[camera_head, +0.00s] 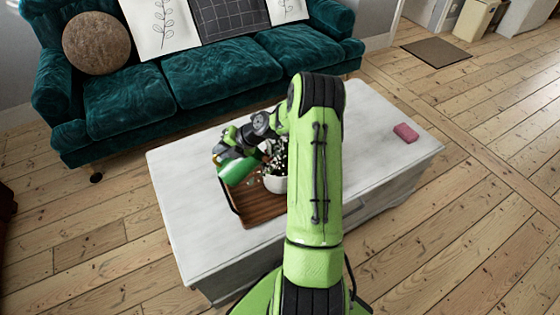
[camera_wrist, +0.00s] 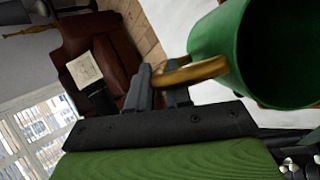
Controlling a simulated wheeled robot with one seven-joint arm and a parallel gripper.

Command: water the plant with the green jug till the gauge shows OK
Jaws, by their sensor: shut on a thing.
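The green jug (camera_head: 237,170) is held above the wooden tray, tilted, just left of the plant. In the wrist view the jug (camera_wrist: 210,45) is large at the upper right, with its dark open mouth in view and its gold handle (camera_wrist: 190,74) between the fingers. My gripper (camera_wrist: 165,85) is shut on that handle. The plant (camera_head: 276,160) has small leaves and white flowers and stands in a white pot (camera_head: 275,184) on the tray, partly hidden by my arm. No gauge can be made out, and no water is seen flowing.
The brown tray (camera_head: 256,208) lies on a white table (camera_head: 185,215). A pink block (camera_head: 405,132) lies at the table's right end. A teal sofa (camera_head: 222,70) stands behind the table. The table's left part is clear.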

